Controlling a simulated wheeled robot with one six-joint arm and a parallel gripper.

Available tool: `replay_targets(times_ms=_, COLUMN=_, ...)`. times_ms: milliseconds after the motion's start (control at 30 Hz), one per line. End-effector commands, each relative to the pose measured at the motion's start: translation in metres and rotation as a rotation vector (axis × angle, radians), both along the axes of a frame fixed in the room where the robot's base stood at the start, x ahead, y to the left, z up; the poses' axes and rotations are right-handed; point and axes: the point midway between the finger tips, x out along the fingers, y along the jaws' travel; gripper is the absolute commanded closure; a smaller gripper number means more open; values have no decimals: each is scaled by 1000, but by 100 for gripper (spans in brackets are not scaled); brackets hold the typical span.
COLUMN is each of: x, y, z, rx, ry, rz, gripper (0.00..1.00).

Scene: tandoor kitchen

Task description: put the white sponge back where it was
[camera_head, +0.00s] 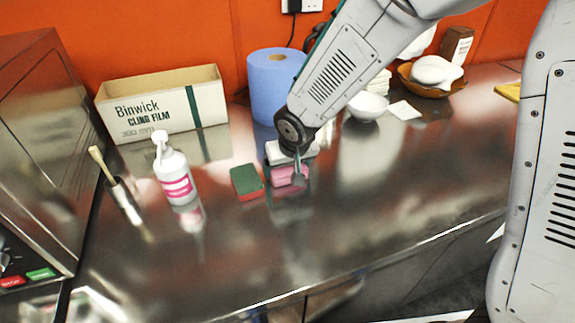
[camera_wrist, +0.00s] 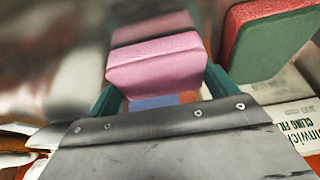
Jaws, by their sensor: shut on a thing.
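A pink sponge (camera_head: 283,177) is at the end of my arm in the head view, low over the steel counter. It also shows in the wrist view (camera_wrist: 157,68), between my two teal fingers. My gripper (camera_head: 294,173) points down and is shut on this pink sponge; its fingers show in the wrist view (camera_wrist: 160,90). I cannot tell whether the sponge touches the counter. A green and red sponge (camera_head: 245,181) lies on the counter just left of it, and shows at the right of the wrist view (camera_wrist: 265,40). I make out no clearly white sponge.
A cling film box (camera_head: 163,108) and a blue paper roll (camera_head: 270,80) stand behind. A white bowl (camera_head: 367,106) is at the right rear. The counter's front (camera_head: 330,235) is clear.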

Motion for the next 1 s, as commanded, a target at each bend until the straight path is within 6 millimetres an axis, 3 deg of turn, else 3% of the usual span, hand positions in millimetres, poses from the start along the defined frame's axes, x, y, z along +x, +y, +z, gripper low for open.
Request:
replay_targets(times_ms=233, x=0, y=0, z=-3, rx=-2, ry=1, rz=1, gripper=44)
replay_targets(times_ms=267, x=0, y=0, z=-3, rx=-1, ry=0, rz=1, gripper=7)
replay_targets(times_ms=300, x=0, y=0, z=-2, rx=0, ry=0, rz=0, gripper=0)
replay_targets(times_ms=667, x=-2, y=-1, z=9, rx=1, ry=-4, rz=0, gripper=0)
replay_targets(times_ms=1000, x=-27, y=-7, z=70, rx=3, ry=-5, rz=1, gripper=0)
